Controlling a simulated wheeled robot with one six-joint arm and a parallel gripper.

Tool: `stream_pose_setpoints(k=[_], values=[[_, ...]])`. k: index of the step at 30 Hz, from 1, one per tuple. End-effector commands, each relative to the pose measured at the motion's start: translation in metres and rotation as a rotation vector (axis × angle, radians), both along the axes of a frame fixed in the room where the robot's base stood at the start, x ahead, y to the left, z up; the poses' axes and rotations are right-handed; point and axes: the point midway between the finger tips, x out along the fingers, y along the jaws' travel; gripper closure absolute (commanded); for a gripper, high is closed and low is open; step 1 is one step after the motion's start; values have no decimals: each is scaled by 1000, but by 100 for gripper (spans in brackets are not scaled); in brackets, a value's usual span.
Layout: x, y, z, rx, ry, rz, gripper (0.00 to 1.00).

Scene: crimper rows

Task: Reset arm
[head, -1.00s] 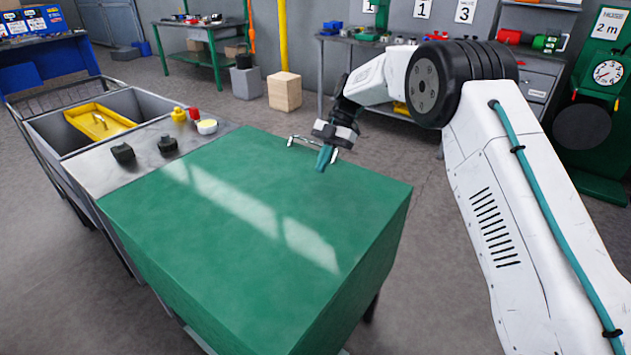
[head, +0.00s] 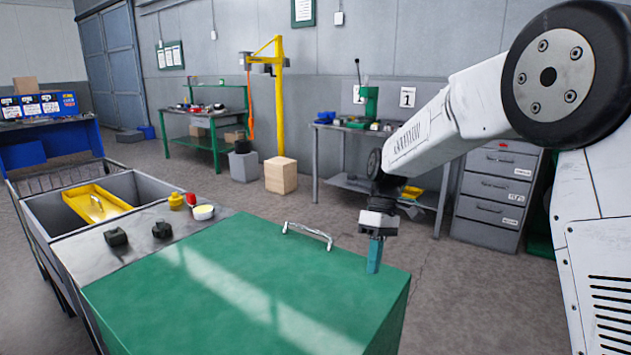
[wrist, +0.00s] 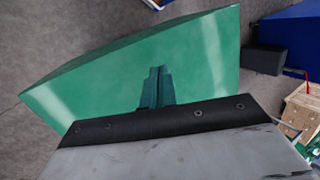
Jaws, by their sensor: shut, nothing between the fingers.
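My gripper (head: 375,255) is at the right side of the head view, at the end of my white arm. Its teal fingers are together, point down and hold nothing. They appear close above the far right part of the green-topped cabinet (head: 230,290); I cannot tell the exact gap. In the wrist view, the shut fingers (wrist: 157,80) show against the same green top (wrist: 100,85).
A metal handle (head: 307,235) stands at the cabinet's far edge, left of my gripper. A grey bin with a yellow tray (head: 95,204) is at left. Grey drawers (head: 490,195) and a workbench (head: 340,150) stand behind my arm. Open floor lies between.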

Motion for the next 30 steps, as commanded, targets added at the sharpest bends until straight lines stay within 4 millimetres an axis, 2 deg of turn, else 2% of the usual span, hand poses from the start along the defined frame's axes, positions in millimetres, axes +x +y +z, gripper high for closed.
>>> stream_pose_setpoints(k=[1, 3, 9, 15, 21, 27, 30], values=[[-19, -11, 14, -43, -11, -69, 100], [-43, -26, 28, -104, -24, -175, 100], [-117, -64, 57, -242, -79, -443, 100], [-191, -95, 71, -326, -150, -665, 100], [-259, -120, 72, -360, -238, -816, 100], [-308, -134, 71, -343, -335, -866, 100], [-318, -137, 75, -324, -377, -886, 100]])
